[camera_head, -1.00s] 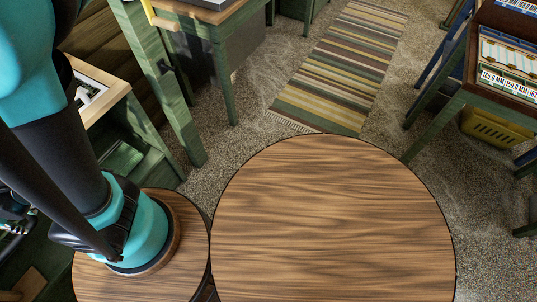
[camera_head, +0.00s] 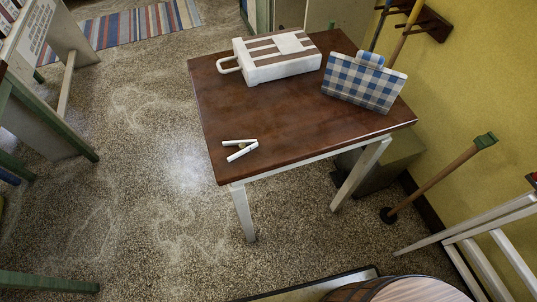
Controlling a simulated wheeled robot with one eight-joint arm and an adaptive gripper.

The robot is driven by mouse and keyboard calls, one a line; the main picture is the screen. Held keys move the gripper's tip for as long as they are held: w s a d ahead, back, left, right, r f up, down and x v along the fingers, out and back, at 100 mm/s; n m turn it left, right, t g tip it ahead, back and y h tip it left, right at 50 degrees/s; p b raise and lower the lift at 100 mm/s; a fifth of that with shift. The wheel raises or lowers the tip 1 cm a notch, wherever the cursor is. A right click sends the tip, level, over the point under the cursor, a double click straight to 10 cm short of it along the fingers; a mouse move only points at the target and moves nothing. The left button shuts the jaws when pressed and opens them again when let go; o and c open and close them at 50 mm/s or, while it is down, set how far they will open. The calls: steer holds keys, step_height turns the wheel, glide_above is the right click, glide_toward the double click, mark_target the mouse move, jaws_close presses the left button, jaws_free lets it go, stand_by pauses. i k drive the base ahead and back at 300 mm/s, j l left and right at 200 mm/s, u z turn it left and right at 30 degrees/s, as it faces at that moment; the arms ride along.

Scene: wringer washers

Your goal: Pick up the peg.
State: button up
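A white clothes peg (camera_head: 240,148) lies on the near left corner of a dark brown wooden table (camera_head: 235,110) with white legs. Its two prongs spread in a V that opens to the left, with a small dull spring between them. Nothing touches the peg, and bare tabletop surrounds it. My gripper and arm are not in view.
A white ribbed box with a handle (camera_head: 275,58) and a blue-and-white checked holder (camera_head: 363,82) stand toward the table's back. A plunger (camera_head: 440,180) and a white wooden frame (camera_head: 490,232) are at right. Speckled floor left of the table is clear.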

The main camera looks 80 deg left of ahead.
mark_target(243, 149)
steer(key=u, duration=0.9)
steer(key=l+u, duration=0.1)
steer(key=u, duration=0.4)
steer(key=k+u, duration=0.1)
steer(key=u, duration=1.75)
steer(key=j+z, duration=0.15)
steer(key=z, duration=0.35)
steer(key=j+z, duration=0.15)
steer(key=z, duration=0.35)
steer(key=k+j+z, duration=0.1)
steer(key=z, duration=0.35)
steer(key=j+z, duration=0.15)
steer(key=z, duration=0.35)
steer(key=k, duration=0.05)
